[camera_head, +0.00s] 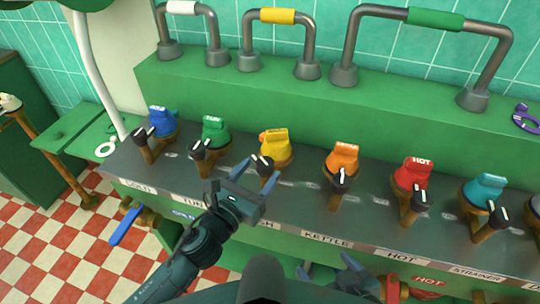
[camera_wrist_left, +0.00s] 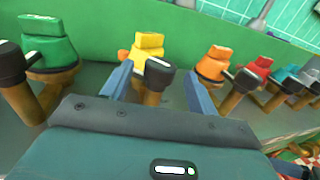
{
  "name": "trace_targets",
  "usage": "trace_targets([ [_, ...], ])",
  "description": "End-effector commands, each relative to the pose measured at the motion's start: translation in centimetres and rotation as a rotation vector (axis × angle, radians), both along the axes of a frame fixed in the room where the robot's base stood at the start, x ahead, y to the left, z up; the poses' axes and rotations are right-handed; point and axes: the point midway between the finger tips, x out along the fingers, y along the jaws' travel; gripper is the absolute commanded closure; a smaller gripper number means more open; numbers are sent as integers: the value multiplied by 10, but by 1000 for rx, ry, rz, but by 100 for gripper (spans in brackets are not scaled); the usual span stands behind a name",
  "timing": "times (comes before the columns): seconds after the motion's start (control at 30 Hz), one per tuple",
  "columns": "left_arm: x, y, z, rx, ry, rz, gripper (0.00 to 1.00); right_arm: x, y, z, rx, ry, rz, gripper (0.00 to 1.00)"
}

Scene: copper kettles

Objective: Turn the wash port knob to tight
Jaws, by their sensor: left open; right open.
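A yellow valve (camera_head: 275,146) with a black knob (camera_head: 262,164) stands on the grey shelf, third from the left. The knob has a white mark on top. The label below it is partly hidden by my left arm, so I cannot read it whole. My left gripper (camera_head: 256,175) is open, with its blue fingers on either side of this black knob. In the left wrist view the knob (camera_wrist_left: 158,73) sits between the two fingers, with visible gaps. My right gripper (camera_head: 328,265) is low in the head view, below the shelf front, partly hidden, and away from the yellow valve.
A green valve (camera_head: 214,132) and an orange valve (camera_head: 343,158) flank the yellow one. Blue (camera_head: 160,122), red (camera_head: 413,174) and teal (camera_head: 483,192) valves stand farther along. Metal pipe arches (camera_head: 310,45) rise behind. A blue-handled tap (camera_head: 126,225) sticks out at lower left.

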Motion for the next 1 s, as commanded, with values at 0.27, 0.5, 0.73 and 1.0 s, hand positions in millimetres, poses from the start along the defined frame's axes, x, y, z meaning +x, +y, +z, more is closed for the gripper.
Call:
trace_targets([
  [0.27,38,-23,0,-3,2,1,41,1,-3,-3,-8,7,-6,13],
  [0.5,46,-28,0,-2,1,0,41,2,-5,-3,-10,7,-9,13],
  [0.73,45,-27,0,-2,1,0,44,3,-5,-2,-8,3,-9,13],
  [1.0,45,-27,0,-1,2,0,66,3,-4,2,-5,-3,-8,13],
])
